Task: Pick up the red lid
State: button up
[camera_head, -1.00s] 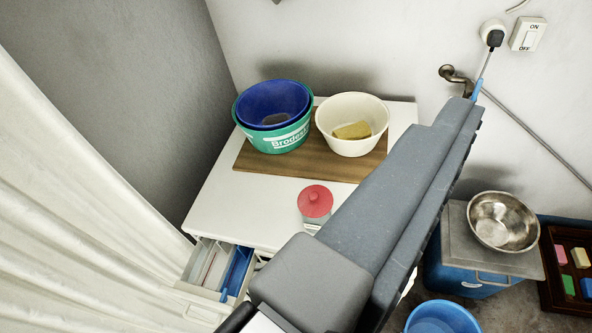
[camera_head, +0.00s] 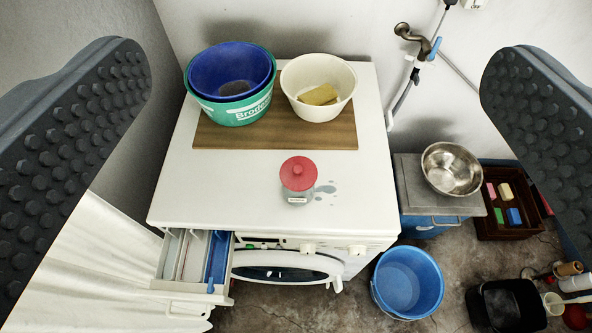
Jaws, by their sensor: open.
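The red lid (camera_head: 299,173) is round with a small knob on top. It sits on a small pale container (camera_head: 298,198) with a label, on the white top of the washing machine (camera_head: 230,185). My gripper (camera_head: 315,140) is open, its two dark studded fingers wide apart at the left and right edges of the view. The lid lies between the fingers in the picture, below the middle, and nothing is held. The container is mostly hidden under the lid.
Behind the lid, a wooden board (camera_head: 275,140) carries nested blue and green tubs (camera_head: 238,112) and a cream bowl (camera_head: 298,103) with a yellow sponge. The detergent drawer (camera_head: 190,290) stands open at front left. A blue bucket (camera_head: 433,285) is on the floor.

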aim_at(298, 173)
jog(key=u, duration=1.25)
jog(key=k, duration=1.15)
jog(key=z, duration=1.25)
jog(key=i, duration=1.05)
jog(key=u, duration=0.05)
